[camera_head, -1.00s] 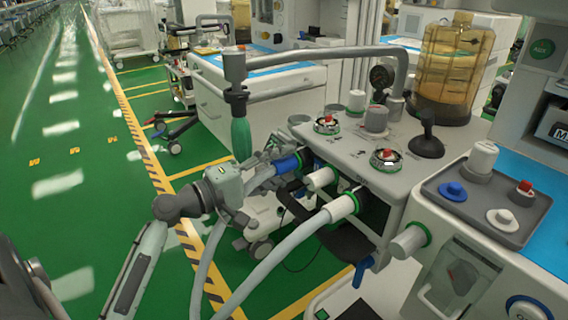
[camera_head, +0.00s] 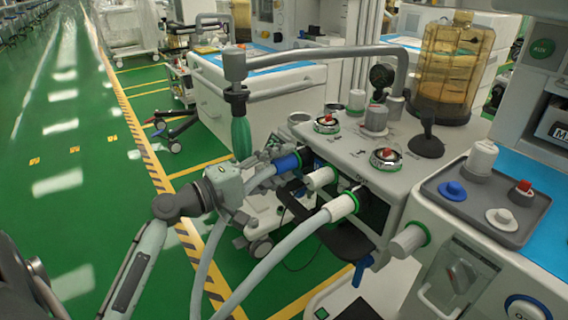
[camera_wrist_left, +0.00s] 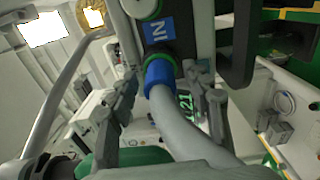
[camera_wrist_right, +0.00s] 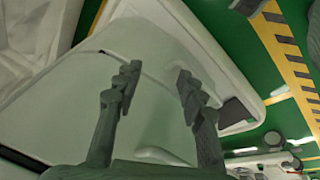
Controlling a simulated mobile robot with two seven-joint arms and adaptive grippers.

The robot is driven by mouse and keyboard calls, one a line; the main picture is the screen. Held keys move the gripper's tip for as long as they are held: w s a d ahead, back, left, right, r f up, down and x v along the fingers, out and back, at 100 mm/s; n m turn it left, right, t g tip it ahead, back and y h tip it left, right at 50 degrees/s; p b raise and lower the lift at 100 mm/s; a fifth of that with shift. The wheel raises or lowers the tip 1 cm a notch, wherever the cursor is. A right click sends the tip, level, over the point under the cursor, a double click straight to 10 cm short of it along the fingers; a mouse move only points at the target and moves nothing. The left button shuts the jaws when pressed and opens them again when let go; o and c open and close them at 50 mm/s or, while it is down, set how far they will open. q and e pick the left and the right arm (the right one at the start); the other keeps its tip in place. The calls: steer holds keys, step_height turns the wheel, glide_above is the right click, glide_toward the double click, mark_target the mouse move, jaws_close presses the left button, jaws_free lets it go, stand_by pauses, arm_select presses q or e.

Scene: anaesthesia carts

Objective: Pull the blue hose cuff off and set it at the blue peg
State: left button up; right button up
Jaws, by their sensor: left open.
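The blue hose cuff (camera_head: 287,163) sits on a port at the left side of the grey machine, with a grey hose running from it. In the left wrist view the cuff (camera_wrist_left: 158,72) is at the port below a blue "IN" label. My left gripper (camera_wrist_left: 163,88) is open, its fingers on either side of the cuff, with gaps visible. In the head view it (camera_head: 268,158) partly hides the hose. A blue peg (camera_head: 453,190) stands on a grey tray (camera_head: 500,232) at the right. My right gripper (camera_wrist_right: 155,90) is open and empty in its wrist view, and is out of the head view.
A second grey hose with a white cuff (camera_head: 342,207) sits on a green-ringed port nearer the front.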

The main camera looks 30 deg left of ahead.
mark_target(274, 168)
arm_select(q)
jaws_close()
steer(key=shift+s, duration=0.15)
steer(key=shift+s+a, duration=0.1)
steer(key=shift+s, duration=0.05)
steer(key=shift+b+v, duration=0.9)
steer(key=shift+v, duration=1.8)
